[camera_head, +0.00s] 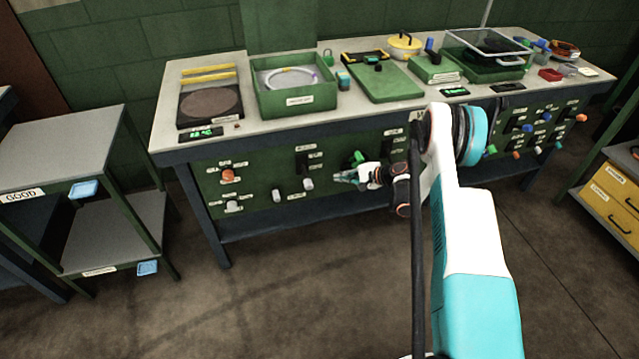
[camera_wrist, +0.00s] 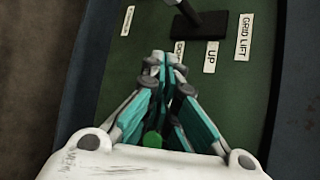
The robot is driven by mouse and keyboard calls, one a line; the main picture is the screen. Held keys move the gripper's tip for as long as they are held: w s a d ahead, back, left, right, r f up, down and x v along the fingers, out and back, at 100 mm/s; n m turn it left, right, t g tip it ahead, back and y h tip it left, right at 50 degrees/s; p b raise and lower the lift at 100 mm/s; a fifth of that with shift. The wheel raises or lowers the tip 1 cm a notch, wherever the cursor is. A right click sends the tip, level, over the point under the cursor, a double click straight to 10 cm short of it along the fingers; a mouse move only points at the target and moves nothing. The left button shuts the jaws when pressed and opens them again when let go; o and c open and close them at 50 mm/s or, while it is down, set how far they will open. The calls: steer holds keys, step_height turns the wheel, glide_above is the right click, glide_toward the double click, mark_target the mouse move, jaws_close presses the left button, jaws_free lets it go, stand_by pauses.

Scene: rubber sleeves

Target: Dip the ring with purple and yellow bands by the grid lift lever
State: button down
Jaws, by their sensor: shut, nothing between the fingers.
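A pale ring (camera_head: 290,79) lies in the green open box (camera_head: 257,100) on the bench; faint purple and yellowish tints show, but its bands are too small to read. The grid lift lever (camera_wrist: 187,10) is dark, on a black slotted plate, beside labels reading GRID LIFT and UP. It appears to be the black lever (camera_head: 302,161) on the bench's front panel. My gripper (camera_head: 340,178) is in front of that panel, right of the lever, pointing left. In the wrist view its fingers (camera_wrist: 166,60) are together and empty, apart from the lever.
A green knob (camera_head: 357,158) sits close to my gripper, also glimpsed behind the fingers (camera_wrist: 152,139). Pale knobs (camera_head: 308,184) and an orange knob (camera_head: 228,174) stand out from the panel. A clear-walled tank (camera_head: 487,68) stands on the bench's right. Open floor lies in front.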

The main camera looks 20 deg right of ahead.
mark_target(306, 176)
steer(key=f+b+x, duration=0.1)
steer(key=b+x, duration=0.3)
steer(key=x, duration=0.6)
steer(key=s+a+r, duration=0.2)
steer(key=shift+s+a+r, duration=0.1)
steer(key=shift+s+r, duration=0.1)
steer(key=shift+s, duration=0.2)
steer(key=shift+r, duration=0.2)
steer(key=shift+f+g, duration=0.1)
steer(key=shift+g, duration=0.2)
steer(key=shift+s+m+p, duration=0.1)
steer(key=shift+m+p, duration=0.2)
